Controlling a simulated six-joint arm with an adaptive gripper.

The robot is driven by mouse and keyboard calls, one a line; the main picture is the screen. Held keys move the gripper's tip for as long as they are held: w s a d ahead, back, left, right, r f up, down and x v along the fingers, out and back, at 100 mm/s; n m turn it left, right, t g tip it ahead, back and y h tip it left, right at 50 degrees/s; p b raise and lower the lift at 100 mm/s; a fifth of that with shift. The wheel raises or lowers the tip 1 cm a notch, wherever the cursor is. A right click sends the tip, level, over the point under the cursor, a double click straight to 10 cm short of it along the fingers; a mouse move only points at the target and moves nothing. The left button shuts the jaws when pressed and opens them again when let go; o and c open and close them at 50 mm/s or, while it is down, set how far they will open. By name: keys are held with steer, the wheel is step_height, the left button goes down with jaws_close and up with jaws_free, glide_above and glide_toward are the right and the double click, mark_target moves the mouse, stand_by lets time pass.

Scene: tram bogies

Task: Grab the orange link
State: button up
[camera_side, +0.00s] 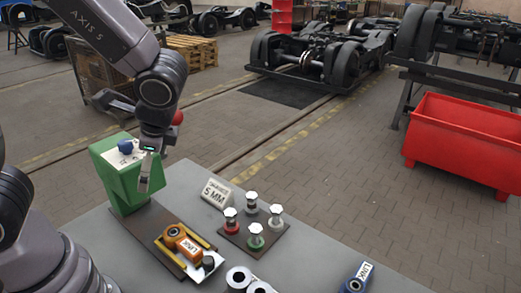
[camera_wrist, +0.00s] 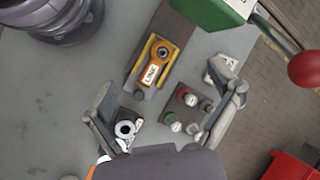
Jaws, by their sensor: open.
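The orange link (camera_side: 184,243) lies in a yellow-railed holder (camera_side: 165,249) on a dark plate on the grey table. It has a round eye at one end and a white "LINK" label. It also shows in the wrist view (camera_wrist: 156,62), near the top middle, beyond my fingertips. My gripper (camera_side: 147,172) hangs above the table, in front of the green machine and apart from the link. In the wrist view my gripper (camera_wrist: 172,97) has its two fingers spread wide, with nothing between the tips touching them.
A green machine (camera_side: 120,178) with a red-knobbed lever stands behind the holder. Several capped bolts (camera_side: 255,236) stand on a dark plate beside a "5 MM" sign (camera_side: 217,193). White-topped rings (camera_side: 240,278) and a blue link (camera_side: 357,278) are near the front edge. A red bin (camera_side: 465,140) stands on the floor.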

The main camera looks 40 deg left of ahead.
steer(key=d+f+m+t+y, duration=0.1)
steer(key=d+f+m+y, duration=0.4)
steer(key=f, duration=0.5)
steer(key=m+t+y, duration=0.1)
steer(key=m+t, duration=0.4)
steer(key=m, duration=0.5)
glide_toward(175, 235)
steer(key=x, duration=1.1)
steer(key=shift+w+a+f, duration=0.1)
steer(key=shift+a+f, duration=0.15)
steer(key=shift+a, duration=0.05)
steer(key=shift+y, duration=0.3)
steer(key=shift+c, duration=0.3)
steer(key=c, duration=1.2)
steer(key=shift+c, duration=0.3)
steer(key=shift+r, duration=0.2)
